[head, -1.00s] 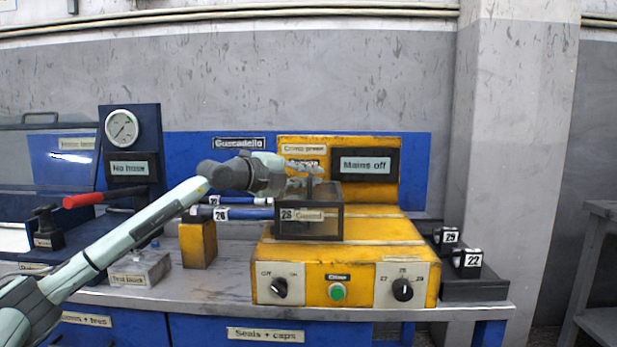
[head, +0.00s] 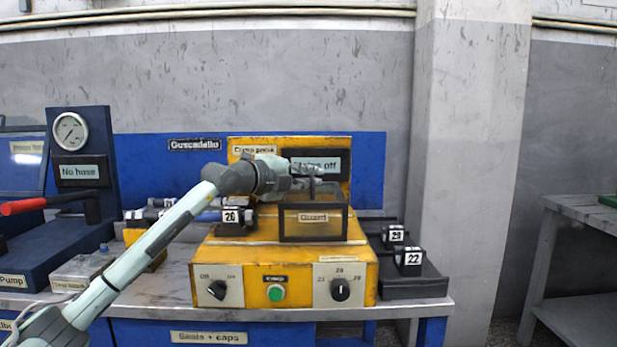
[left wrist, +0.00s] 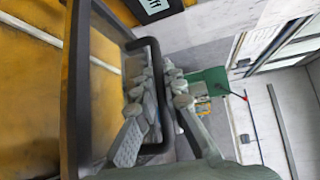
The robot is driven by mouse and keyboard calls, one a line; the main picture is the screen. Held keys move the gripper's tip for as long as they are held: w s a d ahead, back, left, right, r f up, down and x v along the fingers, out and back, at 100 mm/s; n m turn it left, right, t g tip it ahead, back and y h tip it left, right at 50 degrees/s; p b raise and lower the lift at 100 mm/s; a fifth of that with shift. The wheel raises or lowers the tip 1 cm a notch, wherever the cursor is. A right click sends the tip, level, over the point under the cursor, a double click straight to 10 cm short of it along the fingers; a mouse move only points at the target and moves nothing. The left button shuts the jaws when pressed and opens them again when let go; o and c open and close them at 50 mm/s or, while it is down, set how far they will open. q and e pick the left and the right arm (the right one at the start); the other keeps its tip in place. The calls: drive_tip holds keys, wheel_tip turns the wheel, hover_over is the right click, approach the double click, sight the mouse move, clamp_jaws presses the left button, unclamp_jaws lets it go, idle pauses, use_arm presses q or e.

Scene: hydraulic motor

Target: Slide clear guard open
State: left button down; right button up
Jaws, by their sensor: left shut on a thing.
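The clear guard (head: 313,230) is a dark-framed see-through box front with a label, on the right half of the yellow machine (head: 215,258). My left gripper (head: 308,171) is at the guard's top edge. In the left wrist view its fingers (left wrist: 158,92) are closed around the dark handle bar (left wrist: 157,60) of the guard, whose frame (left wrist: 75,85) stands on the left. A block labelled 26 (head: 232,217) shows uncovered left of the guard, partly below my wrist. My right gripper is not in view.
A selector knob (head: 217,290), green button (head: 276,293) and second knob (head: 340,290) are on the machine's front. Black blocks labelled 29 (head: 396,235) and 22 (head: 411,257) stand at right. A gauge panel (head: 80,150) and red-handled lever (head: 22,207) are at left.

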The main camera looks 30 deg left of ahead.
use_arm(q)
drive_tip(key=c, duration=1.9)
unclamp_jaws()
drive_tip(key=shift+v, duration=6.05)
